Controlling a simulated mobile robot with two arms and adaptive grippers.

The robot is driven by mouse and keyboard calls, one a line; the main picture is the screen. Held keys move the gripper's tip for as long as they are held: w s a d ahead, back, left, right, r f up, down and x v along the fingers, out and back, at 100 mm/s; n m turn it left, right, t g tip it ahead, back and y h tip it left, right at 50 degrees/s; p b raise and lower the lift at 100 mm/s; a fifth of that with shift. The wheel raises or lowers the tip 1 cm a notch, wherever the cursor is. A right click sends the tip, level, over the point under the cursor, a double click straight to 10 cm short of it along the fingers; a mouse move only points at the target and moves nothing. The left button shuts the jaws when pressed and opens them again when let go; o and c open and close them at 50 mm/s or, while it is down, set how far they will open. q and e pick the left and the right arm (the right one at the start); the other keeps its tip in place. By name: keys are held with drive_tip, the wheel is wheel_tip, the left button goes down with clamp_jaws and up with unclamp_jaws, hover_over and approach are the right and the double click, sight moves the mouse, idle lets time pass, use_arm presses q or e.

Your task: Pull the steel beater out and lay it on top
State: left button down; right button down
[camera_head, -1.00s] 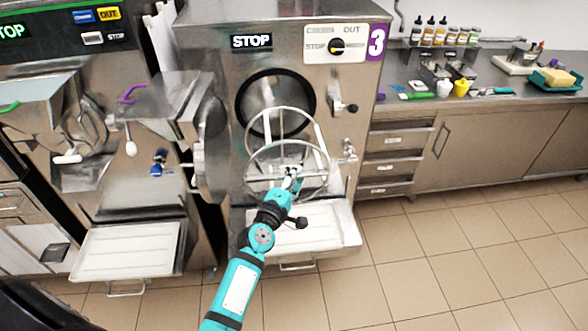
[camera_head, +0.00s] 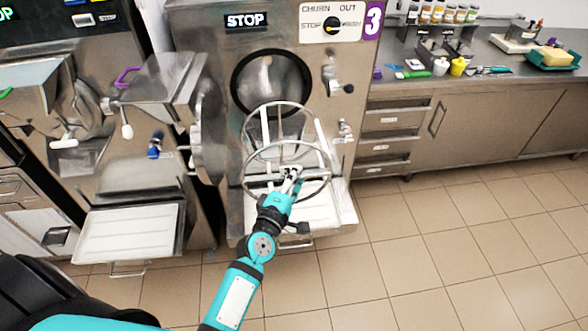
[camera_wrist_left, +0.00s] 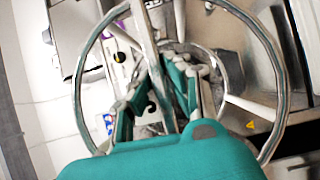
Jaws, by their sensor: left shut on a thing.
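The steel beater (camera_head: 252,150) is a frame of two rings joined by bars. It is in front of batch freezer 3 (camera_head: 215,50), outside the round barrel opening (camera_head: 271,83). My left gripper (camera_head: 291,180) is shut on the beater at the middle of its near ring. In the left wrist view the beater's ring (camera_wrist_left: 82,75) surrounds the gripper (camera_wrist_left: 165,95), and a bar runs between the fingers. The freezer's top is mostly out of the picture. My right gripper is not in view.
The freezer's round door (camera_head: 207,125) stands open at the left. A tray shelf (camera_head: 342,205) is below the beater. A second freezer (camera_head: 150,85) stands at the left. A steel counter (camera_head: 480,62) with bottles and tools is at the right. The tiled floor (camera_head: 450,240) in front is clear.

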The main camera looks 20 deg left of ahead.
use_arm(q)
drive_tip(key=s+d, duration=0.7)
drive_tip(key=s, duration=0.6)
drive_tip(key=shift+d, duration=0.35)
idle(0.7)
drive_tip(key=shift+r, duration=0.1)
